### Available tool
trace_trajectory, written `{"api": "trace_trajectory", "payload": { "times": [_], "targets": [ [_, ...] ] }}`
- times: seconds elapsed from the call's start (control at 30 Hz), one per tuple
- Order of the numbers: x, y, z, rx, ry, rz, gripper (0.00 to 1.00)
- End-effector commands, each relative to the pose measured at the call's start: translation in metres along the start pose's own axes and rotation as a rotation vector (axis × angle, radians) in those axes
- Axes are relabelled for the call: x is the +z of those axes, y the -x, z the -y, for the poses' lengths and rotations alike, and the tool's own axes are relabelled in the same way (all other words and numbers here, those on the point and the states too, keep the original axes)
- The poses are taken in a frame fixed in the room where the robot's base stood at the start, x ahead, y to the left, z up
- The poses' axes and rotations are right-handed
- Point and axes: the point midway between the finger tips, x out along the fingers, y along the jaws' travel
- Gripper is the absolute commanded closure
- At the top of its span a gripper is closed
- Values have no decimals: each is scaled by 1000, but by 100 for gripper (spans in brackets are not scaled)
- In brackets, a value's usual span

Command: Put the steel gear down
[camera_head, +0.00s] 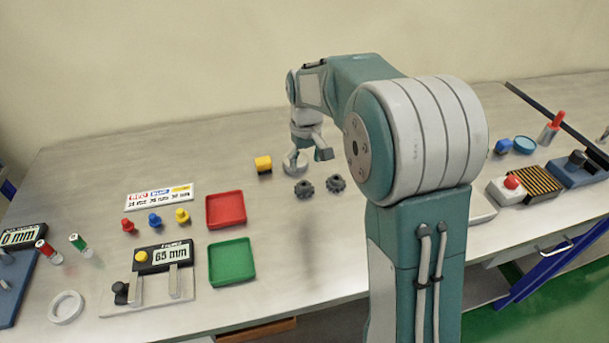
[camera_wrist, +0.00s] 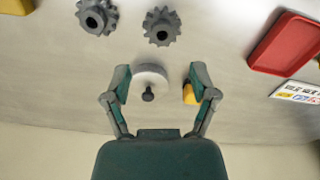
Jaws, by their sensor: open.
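Two dark grey toothed gears lie on the table, the left one (camera_head: 304,189) and the right one (camera_head: 336,184) in the head view. In the wrist view they show at the top, one gear (camera_wrist: 162,27) near the middle and the other gear (camera_wrist: 97,16) to its left. I cannot tell which is the steel gear. My gripper (camera_head: 309,161) is low over the table behind them. Its jaws (camera_wrist: 160,78) are open, with a pale round disc (camera_wrist: 151,72) bearing a dark knob between them, with gaps at both sides. The disc's contact with the table is unclear.
A yellow block (camera_head: 263,164) is close left of my gripper. A red tray (camera_head: 241,222) and a green tray (camera_head: 250,278) stand further left, near a gauge reading 65 mm (camera_head: 162,256). Bare table lies in front of the gears.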

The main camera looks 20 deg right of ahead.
Motion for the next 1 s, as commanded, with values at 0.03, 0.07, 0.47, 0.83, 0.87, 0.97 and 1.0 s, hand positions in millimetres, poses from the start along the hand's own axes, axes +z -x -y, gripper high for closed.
{"api": "trace_trajectory", "payload": {
  "times": [0.03,0.07,0.47,0.83,0.87,0.97,1.0],
  "targets": [
    [-1,12,0,2,0,-5,25],
    [-1,17,0,1,0,-4,25],
    [12,57,4,7,-11,-24,25],
    [99,109,27,40,-94,-179,25],
    [107,111,29,42,-101,-191,25],
    [133,117,36,49,-124,-235,25],
    [143,119,39,51,-133,-251,25]
  ]
}}
